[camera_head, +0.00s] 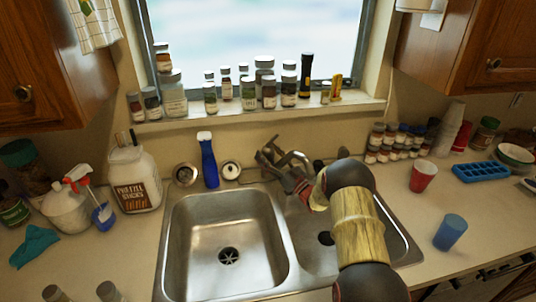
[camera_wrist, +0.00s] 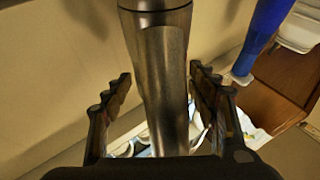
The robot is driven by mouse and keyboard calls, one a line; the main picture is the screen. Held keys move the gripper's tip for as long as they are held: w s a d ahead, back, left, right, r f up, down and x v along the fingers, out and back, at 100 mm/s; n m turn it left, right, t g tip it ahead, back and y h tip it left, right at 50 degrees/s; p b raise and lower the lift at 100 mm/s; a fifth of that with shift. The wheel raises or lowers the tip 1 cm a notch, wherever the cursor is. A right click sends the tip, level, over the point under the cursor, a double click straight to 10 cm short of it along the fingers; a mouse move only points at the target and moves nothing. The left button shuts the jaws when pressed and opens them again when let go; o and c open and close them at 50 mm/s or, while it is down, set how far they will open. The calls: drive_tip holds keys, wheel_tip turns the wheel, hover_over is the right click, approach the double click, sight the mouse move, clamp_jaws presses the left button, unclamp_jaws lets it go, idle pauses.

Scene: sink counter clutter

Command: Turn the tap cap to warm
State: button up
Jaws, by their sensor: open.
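The metal tap (camera_head: 295,158) stands at the back of the double sink, partly hidden by my gripper (camera_head: 268,153) and arm. In the wrist view, a smooth, dark grey metal part of the tap (camera_wrist: 162,75) runs between the two fingers of my gripper (camera_wrist: 161,88). The fingers are open, one on each side, with a visible gap to the metal on both sides. I cannot tell from this close view whether this part is the cap or the spout. No warm or cold mark is visible.
The steel sink (camera_head: 180,225) is empty. Jars (camera_head: 249,93) line the windowsill behind. A red cup (camera_head: 423,177) and blue cup (camera_head: 450,232) stand at right.

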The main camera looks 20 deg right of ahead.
drive_tip(key=v, duration=1.1)
drive_tip(key=shift+s, duration=0.25)
drive_tip(key=shift+d+f, duration=0.1)
drive_tip(key=shift+d, duration=0.05)
